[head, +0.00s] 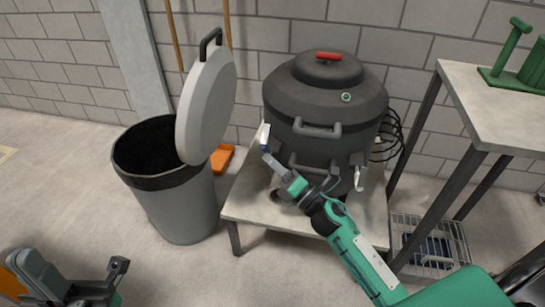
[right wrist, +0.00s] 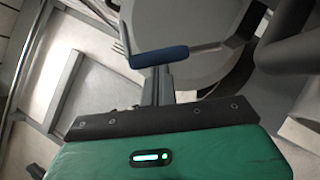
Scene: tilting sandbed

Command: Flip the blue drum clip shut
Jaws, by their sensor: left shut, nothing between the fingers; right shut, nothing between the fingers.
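The dark drum (head: 322,100) stands on a low table, its domed lid on top with a red handle. The blue clip (head: 264,146) is at the drum's left side, a pale metal strip with a blue grip. In the right wrist view its blue grip (right wrist: 160,57) lies across the tips of my right gripper (right wrist: 157,84). My right gripper (head: 272,160) is shut and empty, its tips at the blue grip; I cannot tell if they touch. My left gripper (head: 117,268) is shut and empty at the lower left, far from the drum.
A second, pale clip (head: 360,178) hangs on the drum's right side. A grey bin (head: 180,208) with its lid raised stands left of the low table (head: 247,207). A taller table (head: 490,105) with green items is at the right, a wire basket (head: 430,245) below it.

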